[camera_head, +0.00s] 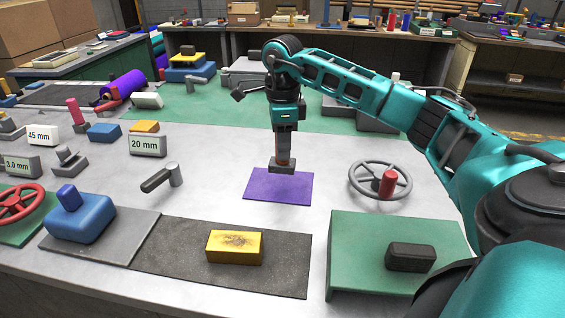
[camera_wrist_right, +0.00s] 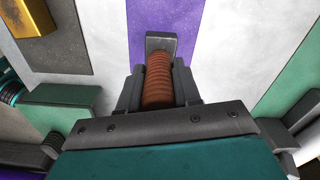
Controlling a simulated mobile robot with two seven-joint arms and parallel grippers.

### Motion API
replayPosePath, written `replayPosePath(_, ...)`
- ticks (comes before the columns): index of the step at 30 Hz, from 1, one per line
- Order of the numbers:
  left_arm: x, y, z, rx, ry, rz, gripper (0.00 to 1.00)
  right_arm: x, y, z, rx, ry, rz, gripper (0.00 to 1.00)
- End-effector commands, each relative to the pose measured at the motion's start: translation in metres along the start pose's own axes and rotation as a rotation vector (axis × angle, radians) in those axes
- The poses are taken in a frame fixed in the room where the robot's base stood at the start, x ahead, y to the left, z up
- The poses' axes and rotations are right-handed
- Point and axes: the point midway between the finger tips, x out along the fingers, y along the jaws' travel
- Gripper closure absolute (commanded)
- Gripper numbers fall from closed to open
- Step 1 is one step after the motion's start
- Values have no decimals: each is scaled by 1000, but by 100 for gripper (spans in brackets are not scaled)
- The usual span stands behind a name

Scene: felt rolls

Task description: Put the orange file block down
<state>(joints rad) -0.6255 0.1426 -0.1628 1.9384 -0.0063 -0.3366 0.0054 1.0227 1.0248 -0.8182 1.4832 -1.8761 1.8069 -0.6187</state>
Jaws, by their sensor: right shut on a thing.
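The file block shows as an orange-brown ribbed grip with a dark grey block at its end; its grip shows in the right wrist view (camera_wrist_right: 158,82). In the head view the dark part of the file block (camera_head: 283,168) is over the back edge of the flat purple felt piece (camera_head: 278,189). My right gripper (camera_head: 284,143) points down and is shut on the grip, holding it upright. I cannot tell whether the file block touches the felt. The purple felt also shows in the right wrist view (camera_wrist_right: 193,22). My left gripper is not in view.
A yellow block (camera_head: 234,247) lies on a dark grey mat (camera_head: 180,247) in front. A grey wheel with a red knob (camera_head: 381,180) stands to the right. A green platform (camera_head: 350,260) bears a black block (camera_head: 410,257). A grey lever (camera_head: 163,177) stands left of the felt.

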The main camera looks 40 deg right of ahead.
Motion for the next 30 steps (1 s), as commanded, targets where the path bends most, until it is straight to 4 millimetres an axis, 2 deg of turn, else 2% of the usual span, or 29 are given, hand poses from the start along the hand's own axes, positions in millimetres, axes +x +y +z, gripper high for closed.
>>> replayPosePath(5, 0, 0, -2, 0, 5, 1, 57, 12, 0, 0, 0, 0, -1, 98)
replayPosePath(12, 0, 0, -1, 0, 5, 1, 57, 46, 0, 0, -1, 1, 1, 98)
replayPosePath(24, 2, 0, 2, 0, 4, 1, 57, 52, 0, 0, -1, -1, -1, 98)
replayPosePath(25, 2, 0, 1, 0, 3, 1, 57, 52, 0, 0, -1, 0, 0, 65)
replayPosePath(30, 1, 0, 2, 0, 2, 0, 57, 52, 0, 0, -1, 0, 0, 49)
